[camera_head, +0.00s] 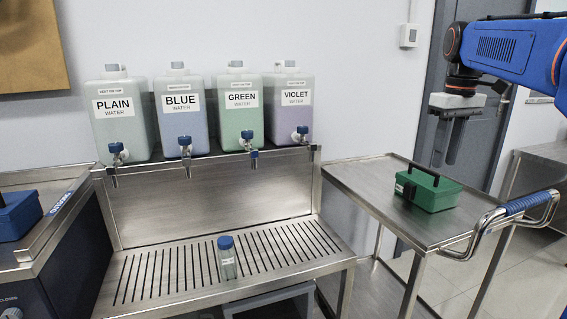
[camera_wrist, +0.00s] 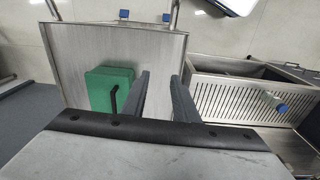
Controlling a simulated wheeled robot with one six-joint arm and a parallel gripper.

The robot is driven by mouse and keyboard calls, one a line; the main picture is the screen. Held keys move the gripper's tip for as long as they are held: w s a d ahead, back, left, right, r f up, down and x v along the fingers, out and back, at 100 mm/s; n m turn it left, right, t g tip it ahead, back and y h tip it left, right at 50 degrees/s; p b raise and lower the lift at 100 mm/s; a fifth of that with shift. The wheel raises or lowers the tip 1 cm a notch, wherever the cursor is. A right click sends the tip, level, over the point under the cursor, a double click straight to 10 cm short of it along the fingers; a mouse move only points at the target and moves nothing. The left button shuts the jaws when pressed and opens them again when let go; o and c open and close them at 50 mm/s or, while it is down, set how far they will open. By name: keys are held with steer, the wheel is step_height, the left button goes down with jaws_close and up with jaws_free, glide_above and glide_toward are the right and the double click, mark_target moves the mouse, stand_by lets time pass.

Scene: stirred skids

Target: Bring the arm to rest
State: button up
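My gripper (camera_head: 447,142) hangs from the blue arm at the upper right in the head view, above the steel cart, fingers pointing down. In the wrist view its two dark fingers (camera_wrist: 162,98) stand apart with nothing between them. The gripper touches nothing that I can see. A green box with a dark handle (camera_head: 430,193) sits on the cart below it; it also shows in the wrist view (camera_wrist: 107,86). A small clear bottle with a blue cap (camera_head: 227,258) stands upright on the slotted drain grate.
Several labelled water containers with taps, such as the plain one (camera_head: 121,122), stand on a shelf behind the grate (camera_head: 165,275). The steel cart (camera_head: 375,180) has a blue-gripped handle (camera_head: 527,203). A blue box (camera_head: 18,215) is at far left. The cart top around the green box is bare.

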steer(key=s+a+f+m+t, duration=0.1)
steer(key=s+a+f, duration=0.2)
steer(key=s+f, duration=0.5)
steer(key=s+a+f+m+t, duration=0.1)
steer(key=s+a+f, duration=0.3)
steer(key=s+f, duration=0.5)
steer(key=s+a+f+m+t, duration=0.1)
steer(key=s+a+f+t, duration=0.1)
steer(key=s+f, duration=0.6)
steer(key=shift+s+a+f, duration=0.35)
steer(key=shift+a+f, duration=0.4)
steer(key=shift+f, duration=0.15)
